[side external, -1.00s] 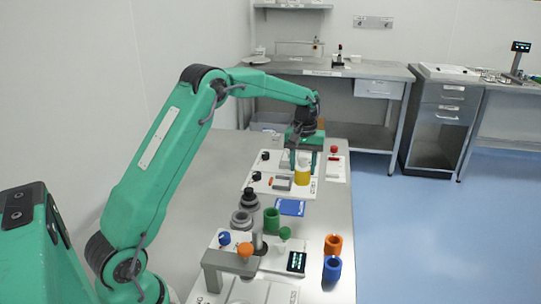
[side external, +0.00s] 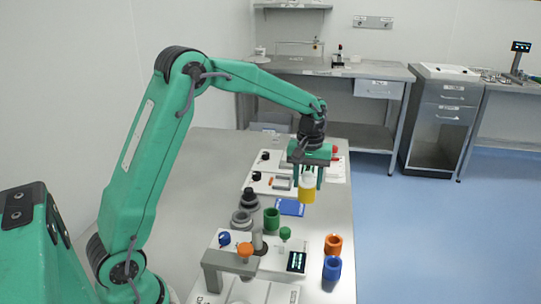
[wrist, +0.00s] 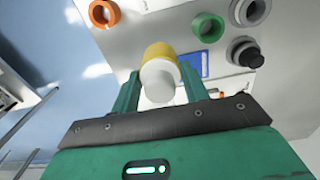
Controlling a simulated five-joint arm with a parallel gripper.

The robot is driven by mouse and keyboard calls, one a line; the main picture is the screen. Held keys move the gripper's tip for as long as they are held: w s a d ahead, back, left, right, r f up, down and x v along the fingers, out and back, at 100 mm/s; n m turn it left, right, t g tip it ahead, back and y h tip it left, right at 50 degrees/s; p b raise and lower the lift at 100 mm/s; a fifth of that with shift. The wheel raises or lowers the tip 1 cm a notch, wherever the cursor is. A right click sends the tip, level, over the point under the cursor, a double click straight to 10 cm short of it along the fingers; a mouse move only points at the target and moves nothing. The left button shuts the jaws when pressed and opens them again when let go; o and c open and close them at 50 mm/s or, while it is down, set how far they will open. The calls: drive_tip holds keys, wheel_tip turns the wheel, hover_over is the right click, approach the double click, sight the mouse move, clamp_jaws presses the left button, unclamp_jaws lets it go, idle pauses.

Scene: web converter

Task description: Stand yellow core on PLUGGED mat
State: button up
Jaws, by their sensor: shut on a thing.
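The yellow core (side external: 306,191) has a white piece (side external: 307,178) at its upper end. My gripper (side external: 307,184) is shut on it and holds it upright in the air. In the wrist view the yellow core (wrist: 160,50) sits between the two green fingers, with its white end towards the camera. A small blue mat (side external: 290,207) lies flat on the bench, below and to the left of the held core in the side view. Its lettering is too small to read, so I cannot tell whether it is the PLUGGED mat. It also shows partly in the wrist view (wrist: 205,64).
A green ring (side external: 271,221), grey rings (side external: 241,219) and a black knobbed piece (side external: 249,198) stand left of the mat. Orange (side external: 333,244) and blue (side external: 332,268) cores stand near the right edge. A white device (side external: 280,183) lies behind; another station is in front.

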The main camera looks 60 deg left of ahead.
drive_tip(key=w+a+f, duration=0.2)
drive_tip(key=a+f, duration=0.4)
drive_tip(key=a, duration=0.4)
drive_tip(key=shift+w+a+f, duration=0.2)
drive_tip(key=shift+f, duration=2)
drive_tip(key=shift+f, duration=0.2)
drive_tip(key=o, duration=0.9)
drive_tip(key=shift+r, duration=0.15)
wheel_tip(320, 180, up, 12)
